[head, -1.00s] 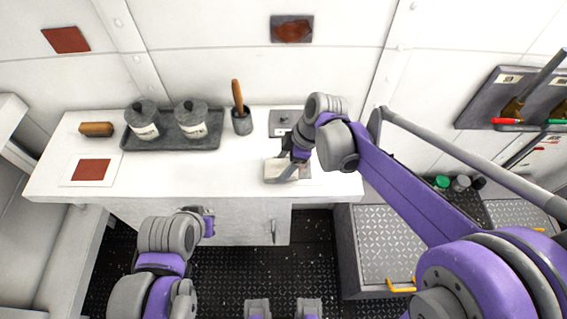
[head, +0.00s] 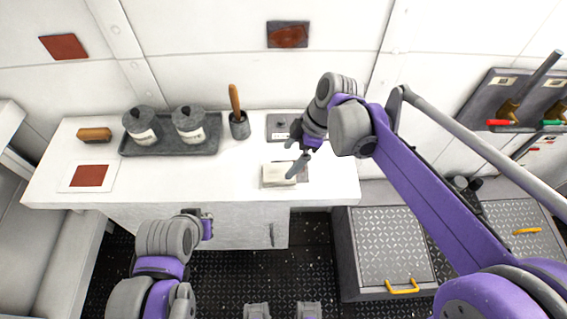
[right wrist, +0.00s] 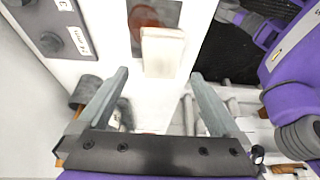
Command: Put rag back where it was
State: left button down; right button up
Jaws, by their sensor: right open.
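The rag (head: 279,175) is a cream folded cloth lying near the right end of the white counter (head: 225,180). It also shows in the right wrist view (right wrist: 163,52), partly over a grey patch with a reddish-brown blotch (right wrist: 146,14). My right gripper (head: 298,169) is open and empty. In the head view its fingers show at the rag's right edge; in the right wrist view the rag lies beyond the fingertips (right wrist: 158,76), apart from them. My left gripper (head: 207,226) is low in front of the counter; its jaws are too small to read.
A grey tray (head: 170,149) with two lidded jars stands at the back of the counter, beside a cup (head: 239,126) with a wooden-handled tool. A brush (head: 95,134) and a red-squared card (head: 89,176) lie at left. The front middle is clear.

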jog(key=v, duration=0.6)
jog(key=s+d+f+m+t+h, duration=0.4)
jog(key=s+d+f+m, duration=0.6)
jog(key=m, duration=0.8)
jog(key=s+d+t, duration=0.1)
jog(key=s+d, duration=0.1)
jog(key=s, duration=0.2)
jog(key=shift+s+d+t, duration=0.2)
jog(key=shift+s+t, duration=0.1)
jog(key=shift+f, duration=0.15)
